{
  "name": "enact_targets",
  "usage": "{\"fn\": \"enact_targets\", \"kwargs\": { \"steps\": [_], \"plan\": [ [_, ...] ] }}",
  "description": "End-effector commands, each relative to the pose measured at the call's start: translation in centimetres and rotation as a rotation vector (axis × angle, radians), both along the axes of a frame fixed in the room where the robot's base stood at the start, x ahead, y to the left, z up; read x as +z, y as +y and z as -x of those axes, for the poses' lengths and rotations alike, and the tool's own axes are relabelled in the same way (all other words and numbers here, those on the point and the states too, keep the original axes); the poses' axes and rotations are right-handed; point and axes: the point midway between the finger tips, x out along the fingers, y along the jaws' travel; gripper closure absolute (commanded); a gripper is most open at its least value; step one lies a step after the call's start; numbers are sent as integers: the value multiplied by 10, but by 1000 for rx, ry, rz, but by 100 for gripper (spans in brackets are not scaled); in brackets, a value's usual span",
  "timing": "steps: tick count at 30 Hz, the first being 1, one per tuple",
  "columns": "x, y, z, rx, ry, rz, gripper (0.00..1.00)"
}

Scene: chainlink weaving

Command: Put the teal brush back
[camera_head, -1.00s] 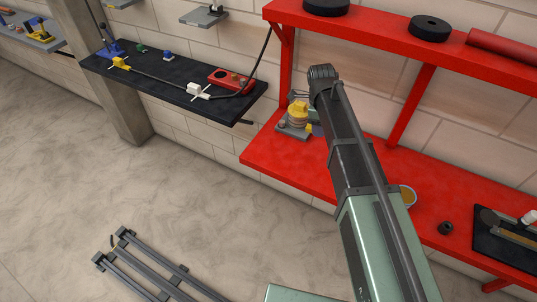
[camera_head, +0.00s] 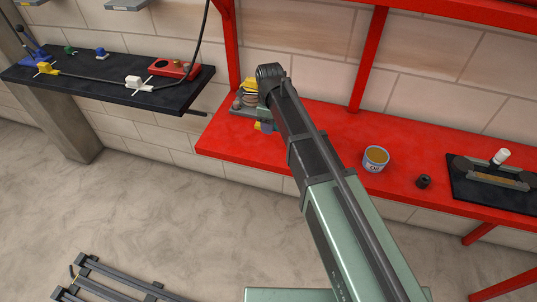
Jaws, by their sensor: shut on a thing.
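My arm reaches from the lower right toward the back of the red bench (camera_head: 330,125). Its dark wrist end (camera_head: 270,72) is in front of a machine with a stacked yellow part (camera_head: 250,87) on a grey base. My gripper is hidden behind the arm, so its fingers and anything in them do not show. I cannot make out a teal brush anywhere. A small yellow and blue patch (camera_head: 265,127) shows beside the arm below the machine; I cannot tell what it is. An open tin (camera_head: 376,158) with amber contents stands on the bench right of the arm.
A small black cylinder (camera_head: 424,181) and a black mat (camera_head: 490,199) with a tool on it lie right of the tin. A dark wall shelf (camera_head: 110,93) with a red block (camera_head: 174,68) is at left. Dark rails (camera_head: 120,278) lie low at left.

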Motion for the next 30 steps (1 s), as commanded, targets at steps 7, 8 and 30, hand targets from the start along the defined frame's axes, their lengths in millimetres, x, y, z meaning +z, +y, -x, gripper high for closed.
{"fn": "enact_targets", "kwargs": {
  "steps": [7, 8, 30],
  "plan": [
    [-44, 0, 0, 0, 0, 0, 78],
    [-43, 0, 0, 0, 0, 0, 78],
    [-83, 0, 0, 0, 0, 0, 37]
  ]
}}
